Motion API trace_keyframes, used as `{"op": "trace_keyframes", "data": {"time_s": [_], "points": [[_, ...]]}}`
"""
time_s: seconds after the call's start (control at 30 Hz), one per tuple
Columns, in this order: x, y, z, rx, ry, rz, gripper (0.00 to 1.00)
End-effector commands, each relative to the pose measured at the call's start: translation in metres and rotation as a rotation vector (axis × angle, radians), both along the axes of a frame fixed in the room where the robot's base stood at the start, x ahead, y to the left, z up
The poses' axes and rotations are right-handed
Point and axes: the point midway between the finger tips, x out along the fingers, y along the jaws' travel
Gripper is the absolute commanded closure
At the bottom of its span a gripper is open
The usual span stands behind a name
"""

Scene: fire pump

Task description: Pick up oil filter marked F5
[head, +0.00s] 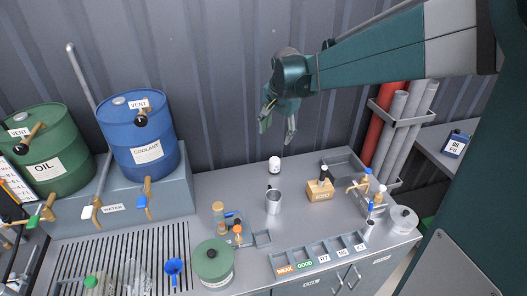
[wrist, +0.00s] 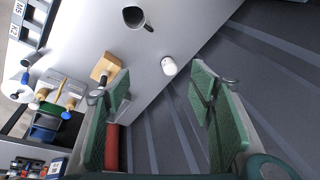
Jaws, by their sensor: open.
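A small white canister (head: 274,166) with a dark mark stands upright on the grey bench near the back wall. Its marking is too small to read, so I cannot tell whether it says F5. It also shows in the wrist view (wrist: 169,66), apart from the fingers and beyond the gap between them. My gripper (head: 277,130) is open and empty, above the canister with its fingers pointing down. In the wrist view, the green finger pads (wrist: 160,100) stand wide apart.
A metal mug (head: 273,203) stands in front of the canister, and a wooden block (head: 320,190) stands to its right. A labelled tray (head: 318,255), a green canister (head: 213,265) and a blue funnel (head: 174,268) are nearer the front. The corrugated wall (head: 225,110) rises close behind.

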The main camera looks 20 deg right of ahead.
Motion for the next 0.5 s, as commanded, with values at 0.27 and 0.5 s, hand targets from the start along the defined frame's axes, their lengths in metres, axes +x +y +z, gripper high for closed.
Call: {"op": "trace_keyframes", "data": {"time_s": [0.27,0.5], "points": [[0.045,-0.01,-0.032,0.031,0.043,-0.116,0.46],[0.08,-0.02,-0.064,0.054,0.079,-0.217,0.46]]}}
